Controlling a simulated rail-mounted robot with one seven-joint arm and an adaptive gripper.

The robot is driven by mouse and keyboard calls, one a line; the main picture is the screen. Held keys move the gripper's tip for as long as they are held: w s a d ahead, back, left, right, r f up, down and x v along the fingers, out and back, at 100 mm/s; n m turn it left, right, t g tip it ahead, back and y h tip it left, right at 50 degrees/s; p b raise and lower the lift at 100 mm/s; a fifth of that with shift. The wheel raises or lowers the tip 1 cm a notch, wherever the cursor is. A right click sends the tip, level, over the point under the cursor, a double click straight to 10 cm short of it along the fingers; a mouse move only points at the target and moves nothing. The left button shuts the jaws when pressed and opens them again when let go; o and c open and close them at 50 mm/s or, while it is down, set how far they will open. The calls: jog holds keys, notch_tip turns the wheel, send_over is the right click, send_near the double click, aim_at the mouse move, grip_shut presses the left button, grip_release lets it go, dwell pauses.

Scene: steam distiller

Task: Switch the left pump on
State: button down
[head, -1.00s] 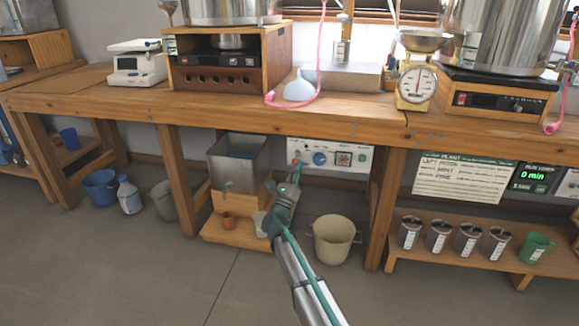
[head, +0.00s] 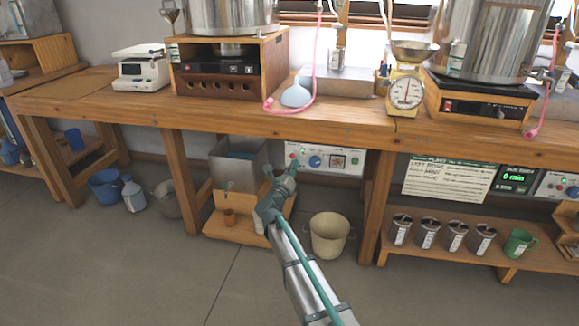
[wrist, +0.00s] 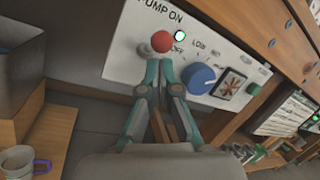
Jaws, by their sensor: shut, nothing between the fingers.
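In the head view my gripper (head: 287,170) covers the panel's lower left.
A metal tank (head: 236,158) on a wooden stand is left of the panel. A beige bucket (head: 328,240) stands on the floor below. A bench leg (head: 376,195) rises right of the panel. A white mug (wrist: 18,160) is low in the wrist view.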

jog(key=r+b+v, duration=0.1)
jog(key=r+v, duration=0.1)
jog(key=v, duration=0.7)
jog(key=shift+s+a, duration=0.25)
jog(key=shift+s, duration=0.25)
